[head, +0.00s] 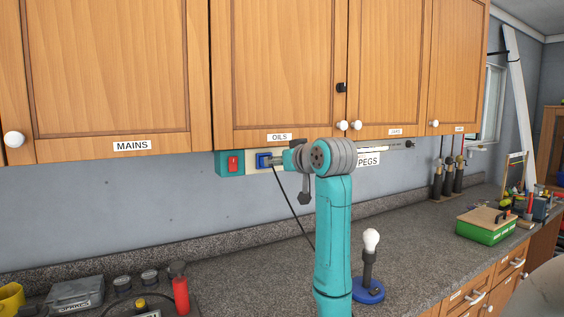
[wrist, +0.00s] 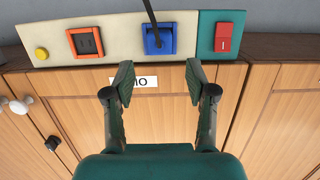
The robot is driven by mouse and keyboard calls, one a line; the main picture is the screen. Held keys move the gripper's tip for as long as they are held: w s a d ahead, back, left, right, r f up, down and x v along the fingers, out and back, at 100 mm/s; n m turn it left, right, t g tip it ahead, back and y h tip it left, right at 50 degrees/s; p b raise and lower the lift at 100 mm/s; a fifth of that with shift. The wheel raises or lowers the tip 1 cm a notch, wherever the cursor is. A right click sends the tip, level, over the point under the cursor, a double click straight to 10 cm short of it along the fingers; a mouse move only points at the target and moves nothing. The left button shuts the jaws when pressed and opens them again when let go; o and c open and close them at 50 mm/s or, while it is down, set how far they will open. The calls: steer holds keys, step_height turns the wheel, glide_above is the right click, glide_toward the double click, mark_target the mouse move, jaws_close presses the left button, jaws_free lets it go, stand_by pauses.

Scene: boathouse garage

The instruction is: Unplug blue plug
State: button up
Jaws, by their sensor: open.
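The blue plug (head: 263,160) sits in the pale wall panel under the cabinets, beside a teal red-switch box. In the wrist view the blue plug (wrist: 154,42) shows at the top middle, with a dark cable running up from it. In the head view the cable (head: 291,210) hangs down behind my arm. My gripper (wrist: 158,74) is open and empty, its two fingers spread. The plug appears beyond the fingertips, roughly centred between them; I see no contact. In the head view my gripper (head: 284,160) is close to the plug, partly hidden by my wrist.
The panel also carries an orange socket (wrist: 86,42) and a yellow button (wrist: 41,53). The red switch (wrist: 223,37) is beside the plug. Wooden cabinets (head: 280,70) hang above. A bulb lamp with a blue base (head: 369,291) stands on the speckled counter.

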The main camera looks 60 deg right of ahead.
steer(key=x, duration=0.7)
stand_by(0.4)
steer(key=shift+f, duration=0.1)
jaws_close()
steer(key=shift+s, duration=0.1)
steer(key=shift+f+v, duration=0.15)
steer(key=shift+v, duration=0.8)
steer(key=shift+f+v, duration=0.2)
steer(key=shift+v, duration=0.7)
steer(key=shift+f+v, duration=0.15)
steer(key=shift+v, duration=0.8)
steer(key=shift+s+a, duration=0.1)
steer(key=shift+s, duration=0.05)
